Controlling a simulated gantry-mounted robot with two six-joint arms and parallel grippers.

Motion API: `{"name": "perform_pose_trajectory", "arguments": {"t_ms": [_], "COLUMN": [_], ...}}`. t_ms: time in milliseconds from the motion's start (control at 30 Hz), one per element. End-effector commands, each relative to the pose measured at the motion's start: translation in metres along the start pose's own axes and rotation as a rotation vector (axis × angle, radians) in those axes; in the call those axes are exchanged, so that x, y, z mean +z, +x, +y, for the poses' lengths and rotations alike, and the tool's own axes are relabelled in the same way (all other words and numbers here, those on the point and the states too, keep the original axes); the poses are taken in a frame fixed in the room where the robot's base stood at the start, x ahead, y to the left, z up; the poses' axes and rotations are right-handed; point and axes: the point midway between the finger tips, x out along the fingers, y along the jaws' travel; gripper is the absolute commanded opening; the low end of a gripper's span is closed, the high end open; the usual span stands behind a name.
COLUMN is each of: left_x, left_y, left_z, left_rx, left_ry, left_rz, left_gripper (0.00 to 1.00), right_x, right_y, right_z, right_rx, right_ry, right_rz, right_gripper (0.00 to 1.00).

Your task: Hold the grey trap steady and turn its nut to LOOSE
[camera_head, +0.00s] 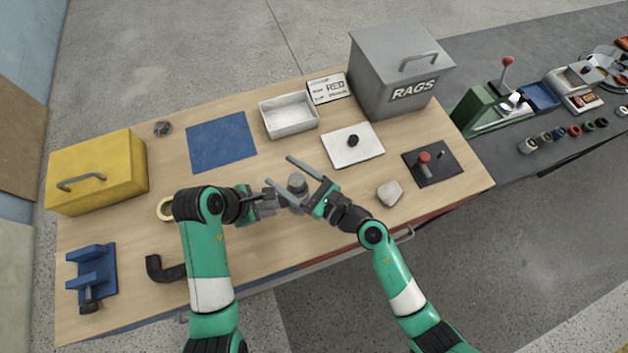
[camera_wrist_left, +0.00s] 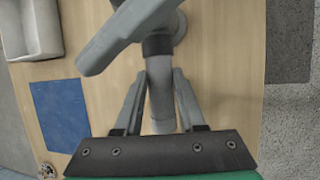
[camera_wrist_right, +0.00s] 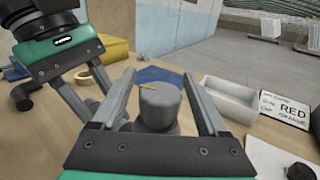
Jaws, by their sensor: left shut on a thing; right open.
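The grey trap (camera_head: 297,183) stands on the wooden table near its front middle. My left gripper (camera_head: 274,203) is shut on the trap's grey side pipe, which shows between the fingers in the left wrist view (camera_wrist_left: 161,105). A dark ring, apparently the nut (camera_wrist_left: 158,43), lies beyond the pipe, partly covered by a right finger. My right gripper (camera_head: 280,171) is open, its fingers on either side of the trap's upper part. In the right wrist view the round grey top (camera_wrist_right: 160,104) carries a yellow line. I see no LOOSE mark; contact with the right fingers cannot be told.
Behind are a blue mat (camera_head: 221,142), a white tray (camera_head: 289,116) and a grey RAGS bin (camera_head: 402,75). A white plate (camera_head: 353,146), a stone (camera_head: 390,193) and a dark plate (camera_head: 433,167) are right. A black elbow (camera_head: 165,270) and yellow box (camera_head: 97,172) are left.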

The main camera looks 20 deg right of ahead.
Motion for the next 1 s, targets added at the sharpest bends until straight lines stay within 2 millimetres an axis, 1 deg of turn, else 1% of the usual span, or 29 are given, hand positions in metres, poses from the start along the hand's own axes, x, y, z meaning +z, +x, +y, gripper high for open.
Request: {"name": "perform_pose_trajectory", "arguments": {"t_ms": [67, 167, 300, 400, 500, 600, 667, 1000], "left_x": [0.0, 0.0, 0.0, 0.0, 0.0, 0.0, 0.0, 0.0], "left_y": [0.0, 0.0, 0.0, 0.0, 0.0, 0.0, 0.0, 0.0], "left_z": [0.0, 0.0, 0.0, 0.0, 0.0, 0.0, 0.0, 0.0], "left_rx": [0.0, 0.0, 0.0, 0.0, 0.0, -0.001, -0.001, -0.001], "left_ry": [0.0, 0.0, 0.0, 0.0, 0.0, 0.0, 0.0, 0.0], "left_rz": [0.001, 0.001, 0.001, 0.001, 0.001, 0.001, 0.001, 0.001], "left_gripper": [0.0, 0.0, 0.0, 0.0, 0.0, 0.0, 0.0, 0.0], "right_x": [-0.001, -0.001, -0.002, -0.001, -0.001, -0.001, -0.001, -0.001], "right_y": [-0.009, -0.029, -0.064, -0.087, -0.104, -0.114, -0.117, -0.117], "right_z": [-0.001, -0.001, -0.001, -0.001, -0.001, -0.001, 0.0, 0.0], "right_rx": [-0.002, -0.004, -0.006, -0.006, -0.006, -0.004, -0.003, -0.001], "right_ry": [0.001, 0.0, 0.002, 0.002, 0.002, 0.0, 0.0, 0.0], "right_rz": [0.001, 0.002, 0.003, 0.003, 0.003, 0.002, 0.002, 0.001], "right_gripper": [0.77, 0.77, 0.77, 0.77, 0.77, 0.77, 0.77, 0.77]}}
